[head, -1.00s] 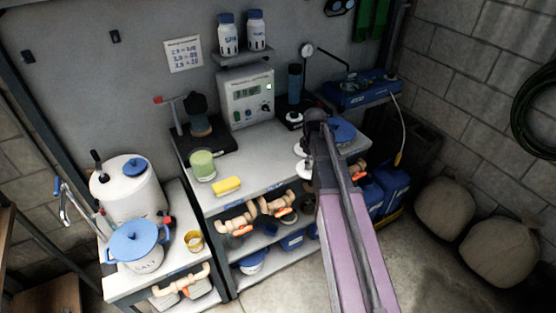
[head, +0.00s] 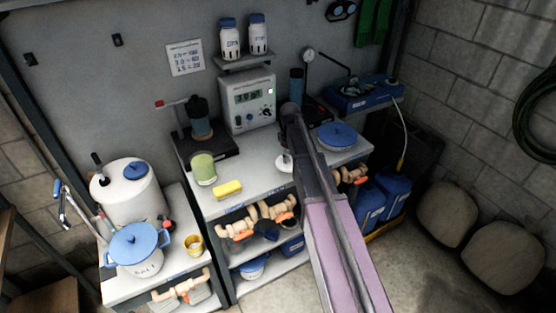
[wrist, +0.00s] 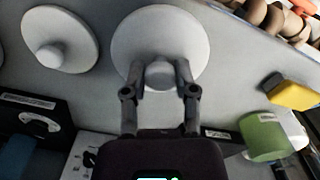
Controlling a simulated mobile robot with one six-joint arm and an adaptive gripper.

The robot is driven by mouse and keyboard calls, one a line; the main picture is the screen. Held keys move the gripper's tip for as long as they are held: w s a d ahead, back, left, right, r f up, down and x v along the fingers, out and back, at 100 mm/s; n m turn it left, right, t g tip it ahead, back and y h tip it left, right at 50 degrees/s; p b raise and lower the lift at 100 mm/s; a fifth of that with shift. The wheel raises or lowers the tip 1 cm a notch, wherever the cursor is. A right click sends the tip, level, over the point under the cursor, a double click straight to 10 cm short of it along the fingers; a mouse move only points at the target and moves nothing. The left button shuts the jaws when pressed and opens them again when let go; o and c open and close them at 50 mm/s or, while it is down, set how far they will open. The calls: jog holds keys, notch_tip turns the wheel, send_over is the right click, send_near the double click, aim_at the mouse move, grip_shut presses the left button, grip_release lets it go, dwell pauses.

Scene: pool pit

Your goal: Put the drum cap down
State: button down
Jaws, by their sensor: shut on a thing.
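My gripper (wrist: 160,78) is shut on the knob of a round white disc, which I take to be the drum cap (wrist: 160,25). In the head view a white edge of the cap (head: 285,163) shows beside my arm above the front part of the grey counter (head: 262,178). My arm hides the rest. A second white knobbed disc (wrist: 72,28) lies to the left in the wrist view, apart from the held one. The held cap looks larger there; I cannot tell whether it touches the counter.
A yellow sponge (head: 228,189) and a green jar (head: 203,168) stand left of the cap. A display unit (head: 249,101) is behind, a blue lid (head: 337,136) to the right. Pipe fittings (head: 240,230) fill the shelf below. Some counter between is bare.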

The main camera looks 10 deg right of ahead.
aim_at(278, 158)
jog(key=shift+w+a+f, duration=0.15)
jog(key=shift+w+a, duration=1.1)
jog(key=shift+w, duration=0.25)
jog(key=shift+w+a, duration=0.25)
jog(key=shift+w, duration=0.1)
jog(key=shift+w+a+f+b, duration=0.2)
jog(key=shift+f+b, duration=0.5)
jog(key=shift+b, duration=0.05)
jog(key=shift+f+b, duration=1.15)
jog(key=shift+b, duration=0.05)
jog(key=shift+f, duration=0.2)
jog(key=shift+c, duration=2)
grip_release()
jog(key=shift+r, duration=0.1)
jog(key=shift+r, duration=0.1)
